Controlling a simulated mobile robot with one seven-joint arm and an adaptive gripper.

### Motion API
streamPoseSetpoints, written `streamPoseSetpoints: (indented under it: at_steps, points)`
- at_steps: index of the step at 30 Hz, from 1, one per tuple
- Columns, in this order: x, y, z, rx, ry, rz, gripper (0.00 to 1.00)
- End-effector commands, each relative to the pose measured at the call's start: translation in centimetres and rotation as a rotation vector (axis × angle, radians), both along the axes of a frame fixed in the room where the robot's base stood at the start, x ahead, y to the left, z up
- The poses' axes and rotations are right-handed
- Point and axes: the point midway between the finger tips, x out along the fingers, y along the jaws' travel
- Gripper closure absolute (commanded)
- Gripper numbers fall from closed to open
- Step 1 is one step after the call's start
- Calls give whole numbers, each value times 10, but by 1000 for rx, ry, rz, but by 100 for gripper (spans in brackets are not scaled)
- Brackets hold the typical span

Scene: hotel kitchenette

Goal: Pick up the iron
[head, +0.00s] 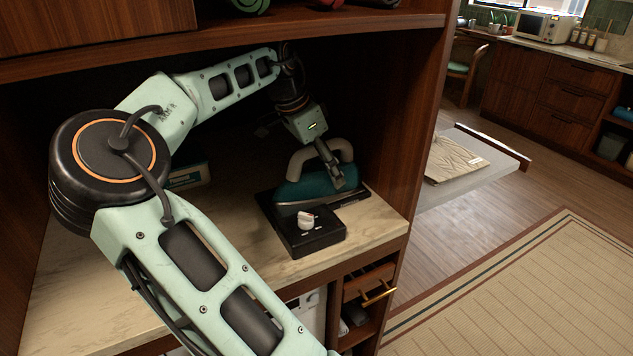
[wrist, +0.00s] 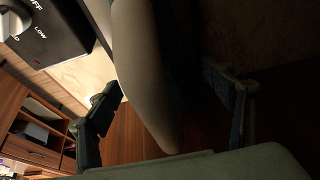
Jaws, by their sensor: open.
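The iron (head: 302,190) has a teal body and a beige arched handle. It sits on a black base beside a white knob, on the marble shelf of the wooden cabinet. My gripper (head: 338,176) reaches down from behind and above, at the right side of the iron's handle. In the wrist view, the beige handle (wrist: 140,75) runs between the two dark fingers of my gripper (wrist: 165,100), with gaps on both sides. The gripper is open. Part of the iron's body is dark or out of frame in the wrist view.
The black unit (head: 312,240) with the knob stands in front of the iron. A small box (head: 187,176) lies behind my arm. An upper shelf (head: 260,38) and the right cabinet wall (head: 422,110) enclose the space. Bare marble (head: 85,265) shows at left.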

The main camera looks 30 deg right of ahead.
Motion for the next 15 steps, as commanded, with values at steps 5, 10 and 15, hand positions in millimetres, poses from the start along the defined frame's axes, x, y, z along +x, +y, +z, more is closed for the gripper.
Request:
streamPoseSetpoints:
  at_steps: [5, 10, 15]
  points:
    - [0, 0, -1, 0, 0, 0, 25]
    - [0, 0, -1, 0, 0, -1, 42]
    - [0, 0, 0, 0, 0, -1, 61]
